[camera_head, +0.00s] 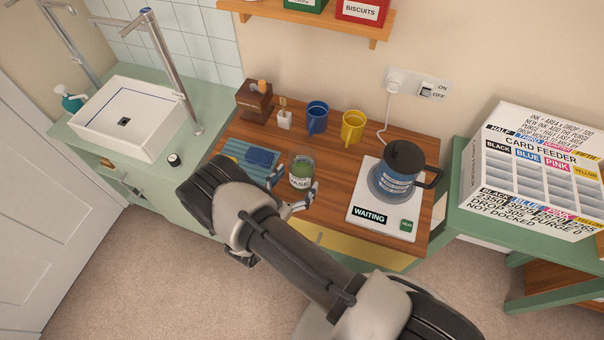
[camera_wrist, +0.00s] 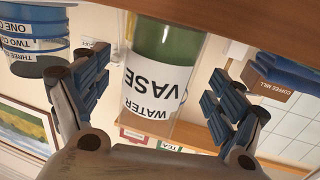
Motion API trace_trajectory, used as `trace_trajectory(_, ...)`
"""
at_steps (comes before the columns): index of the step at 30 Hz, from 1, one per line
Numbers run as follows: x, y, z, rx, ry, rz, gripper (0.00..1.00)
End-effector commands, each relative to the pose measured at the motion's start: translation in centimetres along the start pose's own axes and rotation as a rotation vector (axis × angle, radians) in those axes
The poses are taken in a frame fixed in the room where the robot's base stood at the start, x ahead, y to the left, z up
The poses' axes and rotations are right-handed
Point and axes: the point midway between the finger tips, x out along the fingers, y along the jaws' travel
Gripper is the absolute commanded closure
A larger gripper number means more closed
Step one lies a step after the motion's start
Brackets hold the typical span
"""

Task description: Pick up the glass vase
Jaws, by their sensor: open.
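The glass vase (camera_head: 301,170) stands upright on the wooden worktop, clear glass with green inside and a white label. In the wrist view the vase (camera_wrist: 156,85) appears upside down, its label reading "WATER VASE". My gripper (camera_head: 300,200) is open at the near side of the vase. In the wrist view my gripper (camera_wrist: 153,88) has one finger on each side of the vase, with visible gaps on both sides. How deep the vase sits between the fingers is hard to tell.
A kettle (camera_head: 396,178) on a white base (camera_head: 368,211) marked "WAITING" stands right. Blue mug (camera_head: 317,116), yellow mug (camera_head: 352,127), small white pot (camera_head: 285,120) and coffee mill (camera_head: 255,104) stand behind. A blue cloth (camera_head: 259,158) lies left. A sink (camera_head: 128,120) is far left.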

Motion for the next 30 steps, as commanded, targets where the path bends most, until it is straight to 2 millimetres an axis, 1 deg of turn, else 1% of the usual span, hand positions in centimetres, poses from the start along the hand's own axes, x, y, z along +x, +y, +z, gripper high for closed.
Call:
trace_trajectory(1, 1.0, 0.2, 0.2, 0.001, 0.000, 0.005, 0.13)
trace_trajectory(3, 2.0, 0.1, 0.2, 0.001, 0.000, 0.004, 0.13)
trace_trajectory(6, 2.9, 0.1, 0.1, 0.000, 0.000, 0.002, 0.13)
trace_trajectory(14, 3.1, 0.0, 0.0, -0.001, 0.000, 0.000, 0.13)
trace_trajectory(30, 3.1, 0.1, 0.0, -0.001, -0.001, 0.000, 0.47)
